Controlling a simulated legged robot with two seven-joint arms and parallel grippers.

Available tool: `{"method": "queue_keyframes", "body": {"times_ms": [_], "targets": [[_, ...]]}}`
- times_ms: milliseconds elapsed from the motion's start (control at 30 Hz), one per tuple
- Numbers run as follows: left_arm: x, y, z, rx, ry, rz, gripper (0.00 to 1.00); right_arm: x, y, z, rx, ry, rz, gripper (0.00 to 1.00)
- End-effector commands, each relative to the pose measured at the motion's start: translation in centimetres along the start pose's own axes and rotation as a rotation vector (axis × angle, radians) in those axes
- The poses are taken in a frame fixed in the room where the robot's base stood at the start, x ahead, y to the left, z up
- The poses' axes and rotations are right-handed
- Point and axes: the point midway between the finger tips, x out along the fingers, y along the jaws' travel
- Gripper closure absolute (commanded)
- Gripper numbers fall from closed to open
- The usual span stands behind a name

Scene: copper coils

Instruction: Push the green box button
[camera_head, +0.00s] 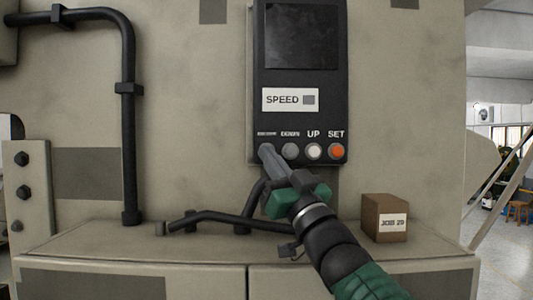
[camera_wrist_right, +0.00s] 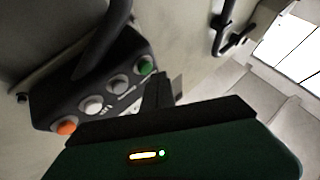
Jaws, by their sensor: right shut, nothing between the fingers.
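The green button (camera_wrist_right: 146,65) is at the end of a row of buttons on a dark control box (camera_head: 299,104). It shows in the right wrist view; in the head view my right gripper covers that leftmost spot. My right gripper (camera_head: 266,152) is shut and empty, its tip over the leftmost button place. In the right wrist view its dark finger (camera_wrist_right: 159,90) is right beside the green button. I cannot tell whether it touches the button. My left gripper is not in view.
A grey button (camera_head: 290,151), a white button (camera_head: 314,151) and an orange button (camera_head: 337,151) sit to the right in the row. A brown box (camera_head: 384,218) stands on the ledge (camera_head: 90,247). A black pipe (camera_head: 128,110) runs down the wall at left.

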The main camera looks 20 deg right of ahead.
Motion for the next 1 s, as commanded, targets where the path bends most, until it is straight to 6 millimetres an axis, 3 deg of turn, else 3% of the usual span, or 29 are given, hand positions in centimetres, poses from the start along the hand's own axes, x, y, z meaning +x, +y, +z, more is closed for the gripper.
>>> {"method": "queue_keyframes", "body": {"times_ms": [1000], "targets": [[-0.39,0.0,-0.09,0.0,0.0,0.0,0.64,0.53,0.36,0.15,0.0,0.0,0.0,1.0]]}}
